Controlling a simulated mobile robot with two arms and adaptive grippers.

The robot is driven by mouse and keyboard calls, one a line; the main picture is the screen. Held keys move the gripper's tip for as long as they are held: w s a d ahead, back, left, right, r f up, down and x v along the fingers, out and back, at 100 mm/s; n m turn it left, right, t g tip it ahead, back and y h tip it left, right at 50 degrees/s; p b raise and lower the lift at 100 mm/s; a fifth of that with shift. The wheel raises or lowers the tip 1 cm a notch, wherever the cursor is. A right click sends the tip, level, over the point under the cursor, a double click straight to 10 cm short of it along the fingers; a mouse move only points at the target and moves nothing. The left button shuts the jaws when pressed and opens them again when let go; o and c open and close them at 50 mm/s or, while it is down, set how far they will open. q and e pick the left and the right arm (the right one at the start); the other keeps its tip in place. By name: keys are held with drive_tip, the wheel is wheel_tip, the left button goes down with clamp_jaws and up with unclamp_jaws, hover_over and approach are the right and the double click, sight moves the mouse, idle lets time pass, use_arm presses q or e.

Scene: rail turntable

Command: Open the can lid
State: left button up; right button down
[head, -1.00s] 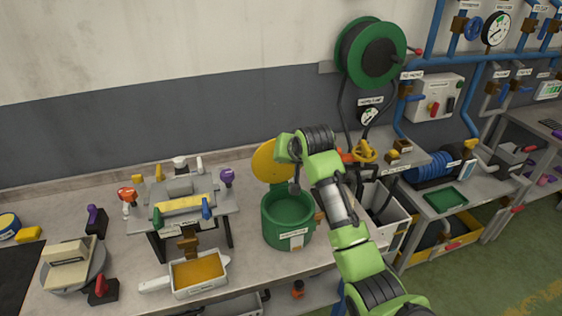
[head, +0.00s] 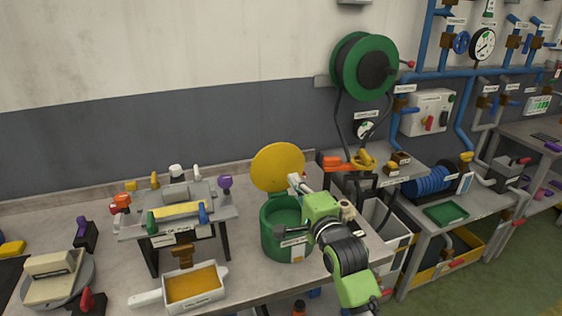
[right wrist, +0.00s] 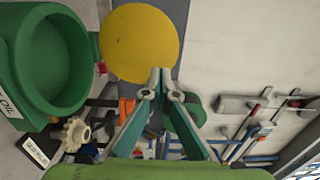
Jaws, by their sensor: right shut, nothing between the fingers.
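The green can (head: 270,243) stands on the bench with its round yellow lid (head: 277,166) swung up behind its mouth. The lid stands steeply open, and the can's green inside shows. In the right wrist view the picture is turned, with the can (right wrist: 45,60) at the left and the lid (right wrist: 138,42) at the top. My right gripper (head: 294,181) is beside the lid's lower right edge. Its fingertips (right wrist: 160,73) are shut together and empty, overlapping the lid's edge in the wrist view; I cannot tell whether they touch it. My left gripper is not in view.
A small press-like stand (head: 180,212) with coloured knobs and a white pan of orange stuff (head: 193,286) are left of the can. A yellow valve wheel (head: 362,160) and a hose reel (head: 363,67) are to the right and behind. Some bench is bare left of the can.

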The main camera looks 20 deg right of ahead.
sight(278, 155)
drive_tip(key=w+p, duration=0.1)
drive_tip(key=w, duration=0.2)
drive_tip(key=w+p, duration=0.1)
drive_tip(key=w, duration=0.3)
drive_tip(key=w+p, duration=0.1)
drive_tip(key=w, duration=0.3)
drive_tip(key=shift+a, duration=0.25)
drive_tip(key=shift+w+r+b, duration=0.15)
drive_tip(key=shift+w+b, duration=0.3)
drive_tip(key=shift+w, duration=0.45)
drive_tip(key=shift+w+a, duration=0.1)
drive_tip(key=shift+w, duration=0.55)
drive_tip(key=shift+s+r, duration=0.1)
drive_tip(key=shift+r, duration=0.05)
